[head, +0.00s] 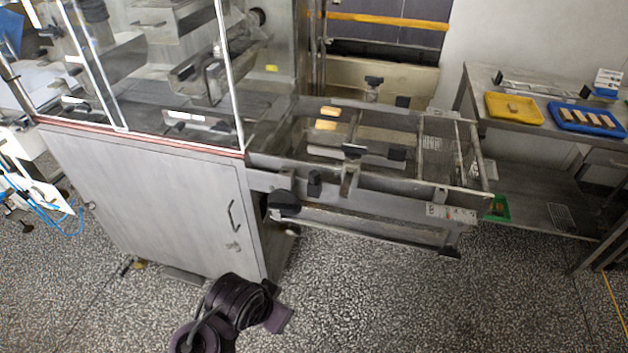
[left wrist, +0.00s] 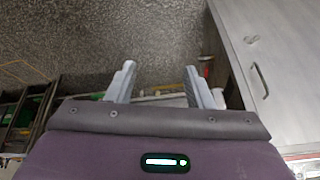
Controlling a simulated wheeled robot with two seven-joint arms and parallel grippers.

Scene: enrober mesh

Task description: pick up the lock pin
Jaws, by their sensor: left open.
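I cannot pick out the lock pin for certain in either view. Several dark knobs and clamps sit on the steel conveyor frame (head: 400,185), among them a black knob (head: 286,203) at its near left corner and a small dark block (head: 314,183) beside it. My left gripper (left wrist: 158,68) is open and empty in the left wrist view, with floor and machine parts beyond its two grey fingers. In the head view my dark arm (head: 238,300) is low in front of the cabinet, apart from the frame; its fingertips are not clear there. My right gripper is not in view.
A steel cabinet (head: 150,205) with a glass guard above stands at left. A steel table (head: 470,85) at right holds a yellow tray (head: 491,115) and a blue tray (head: 553,112). A green bin (head: 503,209) sits on its lower shelf. The speckled floor (head: 400,310) in front is clear.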

